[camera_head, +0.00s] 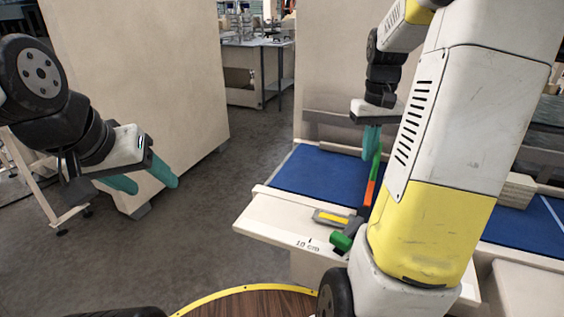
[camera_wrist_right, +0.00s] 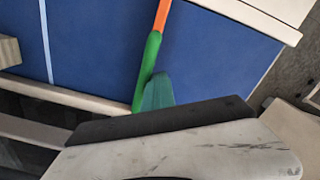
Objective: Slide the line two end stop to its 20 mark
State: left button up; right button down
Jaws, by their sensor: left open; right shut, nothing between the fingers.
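A green and orange bar (camera_head: 370,190) extends over the blue belt in the head view, and also shows in the right wrist view (camera_wrist_right: 148,65). My right gripper (camera_head: 371,150) is shut and empty, its teal fingers beside the green part; I cannot tell whether they touch it. They also show in the right wrist view (camera_wrist_right: 158,92). A grey block with a yellow face (camera_head: 334,219) and a green knob (camera_head: 341,241) sit on the pale front ledge (camera_head: 270,226), by a "10 cm" marking. No 20 mark is legible. My left gripper (camera_head: 151,184) is open and empty, far left of the belt.
The blue belt (camera_head: 315,180) lies between pale rails. A pale block (camera_head: 517,190) stands on its right part. My right arm hides much of the ledge and belt. A round wooden top with a yellow rim (camera_head: 240,290) is at the bottom. Tall pale panels (camera_head: 135,90) stand behind.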

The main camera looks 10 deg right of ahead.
jog(key=shift+s+d, duration=0.15)
jog(key=shift+d, duration=0.1)
jog(key=shift+a, duration=0.1)
jog(key=shift+w+a+r, duration=0.1)
jog(key=shift+w+a, duration=0.5)
jog(key=shift+a, duration=0.15)
notch_tip(320, 180, up, 9)
dwell(0.9)
